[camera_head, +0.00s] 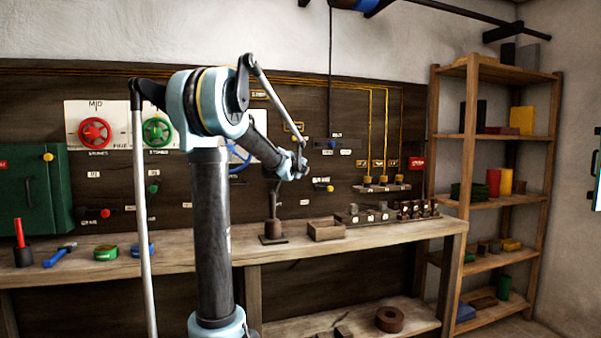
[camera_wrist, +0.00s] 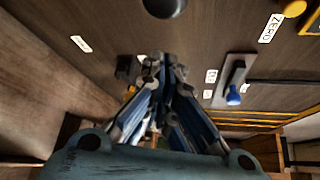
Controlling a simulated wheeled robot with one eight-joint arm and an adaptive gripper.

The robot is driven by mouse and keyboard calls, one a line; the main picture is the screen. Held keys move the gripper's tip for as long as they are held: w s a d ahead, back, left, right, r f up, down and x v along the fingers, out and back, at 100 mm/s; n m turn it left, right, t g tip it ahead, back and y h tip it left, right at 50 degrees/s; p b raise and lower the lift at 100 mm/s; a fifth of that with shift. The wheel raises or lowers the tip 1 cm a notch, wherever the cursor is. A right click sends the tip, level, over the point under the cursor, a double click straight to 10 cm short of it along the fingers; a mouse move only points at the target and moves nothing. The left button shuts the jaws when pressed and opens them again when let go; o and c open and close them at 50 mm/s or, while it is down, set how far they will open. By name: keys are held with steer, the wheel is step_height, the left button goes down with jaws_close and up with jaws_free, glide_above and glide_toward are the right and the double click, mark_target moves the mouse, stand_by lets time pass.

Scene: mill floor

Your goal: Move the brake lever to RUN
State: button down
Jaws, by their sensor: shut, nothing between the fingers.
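My gripper (camera_head: 302,168) is in front of the dark wall panel (camera_head: 290,100), and its fingers are shut and empty. In the wrist view the gripper (camera_wrist: 162,65) points at the panel, fingertips together. A small lever with a yellow knob (camera_head: 329,188) is on the panel just right of and below my gripper; its label is too small to read surely, so I cannot confirm it is the brake lever. A lever with a blue knob (camera_wrist: 234,97) on a grey plate lies right of the fingers in the wrist view, apart from them. Its knob also shows in the head view (camera_head: 333,144).
A wooden bench (camera_head: 400,235) runs below the panel, carrying an upright dark post (camera_head: 273,228), an open box (camera_head: 325,230) and several small parts. A red handwheel (camera_head: 94,133) and green handwheel (camera_head: 157,132) are left. A shelf rack (camera_head: 470,150) stands right.

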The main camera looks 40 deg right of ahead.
steer(key=f+v, duration=0.1)
steer(key=v, duration=0.9)
steer(key=shift+a, duration=0.2)
steer(key=shift+f, duration=0.1)
steer(key=w+a+f+n+y, duration=0.1)
steer(key=a+f+n+y, duration=0.35)
steer(key=a, duration=0.85)
steer(key=a+f+n+y, duration=0.2)
steer(key=a+f+n, duration=0.4)
steer(key=a+n, duration=0.55)
steer(key=s+a+f+n+g+y, duration=0.1)
steer(key=s+a+f+n, duration=0.25)
steer(key=a, duration=0.25)
steer(key=s+a+f+n+y, duration=0.2)
steer(key=a+f+n, duration=0.15)
steer(key=a, duration=0.35)
steer(key=s+a+f+n+g+y, duration=0.1)
steer(key=s+a+f+n, duration=0.25)
steer(key=a, duration=0.25)
steer(key=s+a+f+n+g, duration=0.2)
steer(key=s+f+g, duration=0.1)
steer(key=s+f, duration=0.4)
steer(key=s+a+f+n+g+y, duration=0.1)
steer(key=s+a+f+n+g, duration=0.2)
steer(key=s+f, duration=0.4)
steer(key=s, duration=0.5)
steer(key=shift+s+f, duration=0.3)
